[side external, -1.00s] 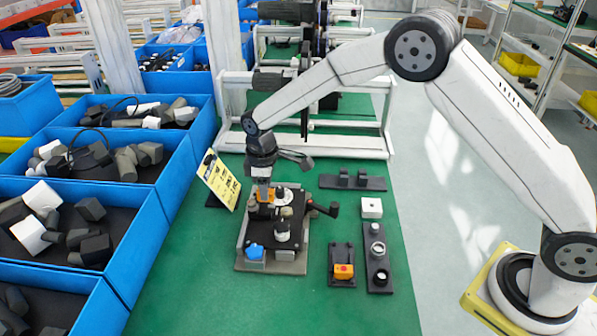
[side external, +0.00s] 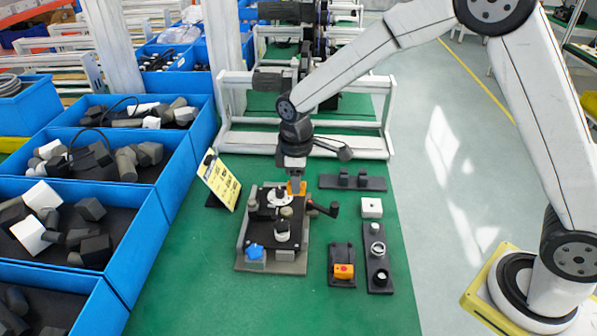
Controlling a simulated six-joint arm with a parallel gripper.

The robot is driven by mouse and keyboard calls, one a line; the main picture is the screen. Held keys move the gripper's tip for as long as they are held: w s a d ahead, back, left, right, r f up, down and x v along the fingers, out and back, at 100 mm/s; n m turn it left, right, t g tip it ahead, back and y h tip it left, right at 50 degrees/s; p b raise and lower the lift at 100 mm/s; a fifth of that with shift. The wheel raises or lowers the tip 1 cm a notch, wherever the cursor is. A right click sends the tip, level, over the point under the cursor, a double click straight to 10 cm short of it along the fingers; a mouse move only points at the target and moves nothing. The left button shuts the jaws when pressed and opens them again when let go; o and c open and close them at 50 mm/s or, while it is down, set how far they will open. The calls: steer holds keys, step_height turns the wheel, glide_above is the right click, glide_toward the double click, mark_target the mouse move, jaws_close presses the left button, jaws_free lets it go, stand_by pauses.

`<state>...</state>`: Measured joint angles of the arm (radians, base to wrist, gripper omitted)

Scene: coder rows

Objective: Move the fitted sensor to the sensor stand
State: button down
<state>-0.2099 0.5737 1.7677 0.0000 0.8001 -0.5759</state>
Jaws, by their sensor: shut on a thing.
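My gripper (side external: 297,179) is shut on a small orange sensor (side external: 297,188) and points straight down. It holds the sensor over the back right corner of the black fixture plate (side external: 264,232); the gap below it is hard to judge. A black stand with two short upright posts (side external: 353,181) lies to the right on the green table, with nothing orange on it. Another black holder (side external: 342,262) at the front right carries a second orange block (side external: 343,271). I cannot tell from its look which of these is the sensor stand.
The fixture bears a white disc (side external: 280,198), a knob (side external: 281,231), a blue part (side external: 255,251) and a black-handled lever (side external: 325,209). A yellow sign (side external: 220,182) stands left. A black strip (side external: 378,257) and a white block (side external: 371,207) lie right. Blue bins line the left.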

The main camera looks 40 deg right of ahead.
steer(key=s+d, duration=0.4)
steer(key=s, duration=0.8)
glide_above(342, 251)
steer(key=shift+f, duration=2.95)
steer(key=shift+f, duration=0.15)
steer(key=shift+f, duration=1.7)
steer(key=shift+f, duration=0.25)
steer(key=shift+f, duration=0.55)
steer(key=shift+f, duration=0.75)
steer(key=shift+c, duration=1.9)
jaws_free()
